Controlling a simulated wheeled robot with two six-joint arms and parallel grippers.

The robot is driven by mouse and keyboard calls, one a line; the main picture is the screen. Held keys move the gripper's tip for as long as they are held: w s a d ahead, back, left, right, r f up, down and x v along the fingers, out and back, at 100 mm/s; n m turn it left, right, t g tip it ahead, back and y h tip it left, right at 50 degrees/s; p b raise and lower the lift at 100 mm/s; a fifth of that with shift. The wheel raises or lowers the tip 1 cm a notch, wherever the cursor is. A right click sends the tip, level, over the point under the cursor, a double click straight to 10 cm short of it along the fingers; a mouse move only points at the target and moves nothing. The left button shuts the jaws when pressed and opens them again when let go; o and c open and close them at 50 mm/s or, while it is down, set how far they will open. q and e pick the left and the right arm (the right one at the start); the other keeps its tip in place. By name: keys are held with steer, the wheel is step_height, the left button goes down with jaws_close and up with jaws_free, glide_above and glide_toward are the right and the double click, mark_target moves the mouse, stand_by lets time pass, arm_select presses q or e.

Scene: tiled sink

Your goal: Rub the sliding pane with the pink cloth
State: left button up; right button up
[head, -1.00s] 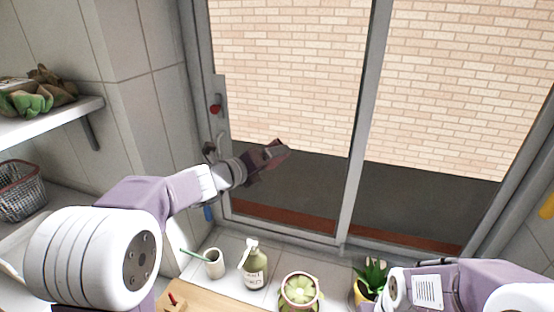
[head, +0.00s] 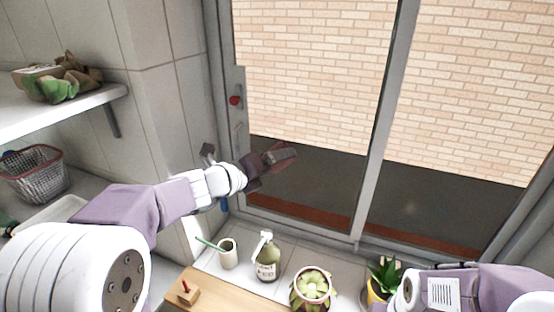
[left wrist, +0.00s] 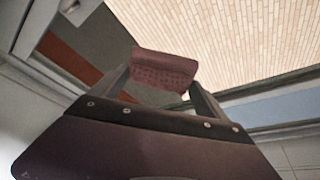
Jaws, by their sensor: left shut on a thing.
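The pink cloth (left wrist: 165,70) is between the fingers of my left gripper (left wrist: 162,88) in the left wrist view, which is shut on it. In the head view my left gripper (head: 277,157) is in front of the lower part of the sliding pane (head: 310,85); the cloth is hard to make out there. I cannot tell whether the cloth touches the glass. The pane has a grey frame with a handle and a red knob (head: 235,100) at its left. My right arm shows at the lower right, but its gripper is not in view.
Below the window stand a cup with a green brush (head: 228,254), a pump bottle (head: 267,262), a succulent pot (head: 313,289) and a yellow pot plant (head: 384,278). A wooden board (head: 232,295) lies in front. A shelf (head: 60,112) and wire basket (head: 36,178) are left.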

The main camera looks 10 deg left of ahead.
arm_select(q)
steer(key=shift+s, duration=0.1)
steer(key=shift+s+a, duration=0.15)
steer(key=shift+s, duration=0.6)
steer(key=shift+s+a, duration=0.1)
steer(key=shift+s, duration=0.65)
steer(key=shift+w, duration=0.2)
